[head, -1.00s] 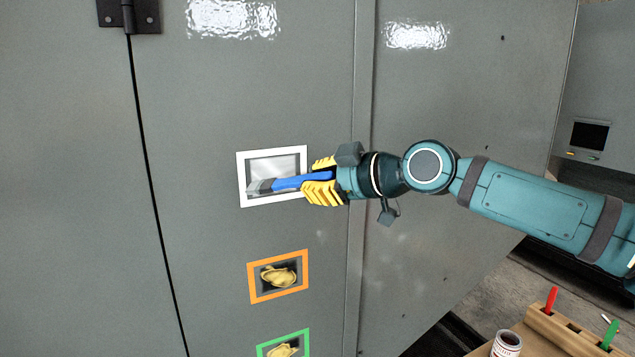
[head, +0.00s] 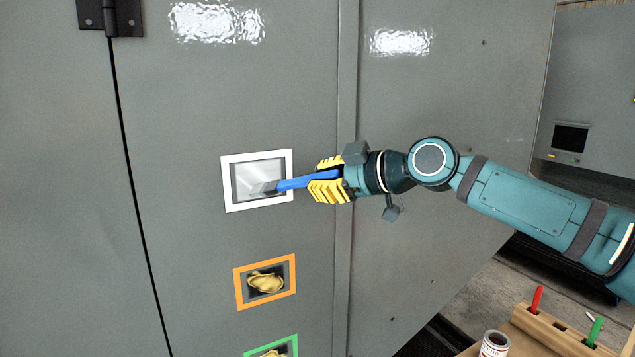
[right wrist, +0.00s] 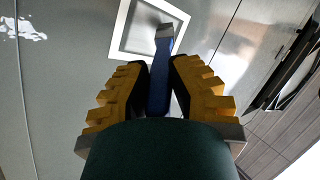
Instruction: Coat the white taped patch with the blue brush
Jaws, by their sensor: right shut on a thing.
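The white taped patch (head: 226,186) is a white square frame on the grey cabinet door, with a pale, shiny inside. My right gripper (head: 330,181) is shut on the handle of the blue brush (head: 293,184). The brush's grey head (head: 264,188) lies over the lower right part of the patch; I cannot tell whether it touches. In the right wrist view the blue brush (right wrist: 159,80) runs between the yellow fingers, its tip at the patch's white frame (right wrist: 120,32). My left gripper is not in view.
Below the patch are an orange taped square (head: 238,290) and a green taped square (head: 291,345), each with a yellowish mark inside. At lower right, a can (head: 494,345) stands beside a wooden holder (head: 560,331) with a red brush (head: 537,298) and a green brush (head: 595,329).

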